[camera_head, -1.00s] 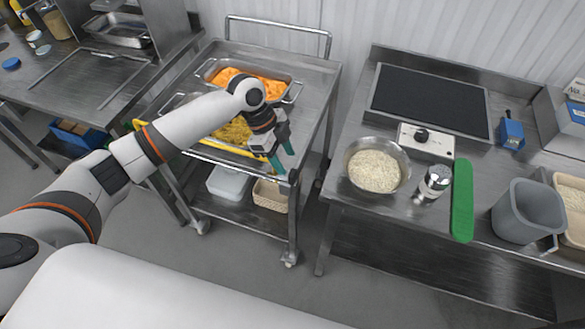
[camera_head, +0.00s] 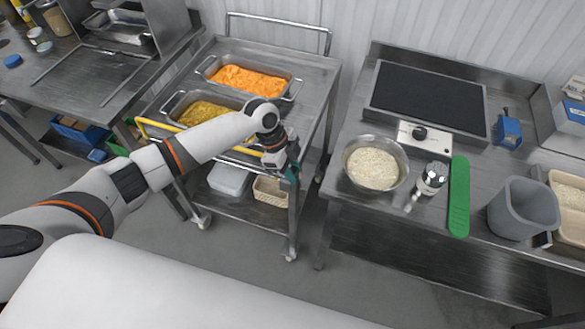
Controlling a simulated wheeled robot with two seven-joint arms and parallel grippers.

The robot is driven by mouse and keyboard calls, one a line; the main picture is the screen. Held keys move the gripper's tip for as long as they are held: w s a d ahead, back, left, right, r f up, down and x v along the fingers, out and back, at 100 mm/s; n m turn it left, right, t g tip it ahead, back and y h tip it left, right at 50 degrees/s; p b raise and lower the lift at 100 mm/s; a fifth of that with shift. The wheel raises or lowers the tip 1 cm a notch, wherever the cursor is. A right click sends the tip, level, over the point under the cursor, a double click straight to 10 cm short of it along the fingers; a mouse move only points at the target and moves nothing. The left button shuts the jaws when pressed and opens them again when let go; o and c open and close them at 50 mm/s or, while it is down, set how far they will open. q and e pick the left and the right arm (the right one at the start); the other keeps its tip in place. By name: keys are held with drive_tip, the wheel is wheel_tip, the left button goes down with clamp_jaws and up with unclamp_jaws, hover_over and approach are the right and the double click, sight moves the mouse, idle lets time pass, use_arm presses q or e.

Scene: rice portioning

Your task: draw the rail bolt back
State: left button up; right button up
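The serving cart (camera_head: 318,75) stands left of centre, with a yellow rail (camera_head: 240,150) along its front edge. My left arm comes in from the left over the rail. The bolt itself cannot be made out; the gripper and wrist cover that spot. Whether the fingers are closed on anything is too small to tell. My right gripper is not in view.
Pans of orange food (camera_head: 248,82) and yellow food (camera_head: 205,112) sit on the cart top. A basket (camera_head: 270,190) is on its lower shelf. A counter to the right holds a rice bowl (camera_head: 373,165), shaker (camera_head: 432,178) and green strip (camera_head: 459,195). A floor gap separates cart and counter.

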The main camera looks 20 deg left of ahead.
use_arm(q)
clamp_jaws()
drive_tip(key=d, duration=0.3)
drive_tip(key=shift+d, duration=0.2)
drive_tip(key=o, duration=0.9)
unclamp_jaws()
drive_tip(key=shift+r, duration=0.1)
drive_tip(key=b+v, duration=0.2)
drive_tip(key=v, duration=0.9)
drive_tip(key=shift+a, duration=0.1)
drive_tip(key=shift+a+r, duration=0.2)
drive_tip(key=shift+r, duration=0.2)
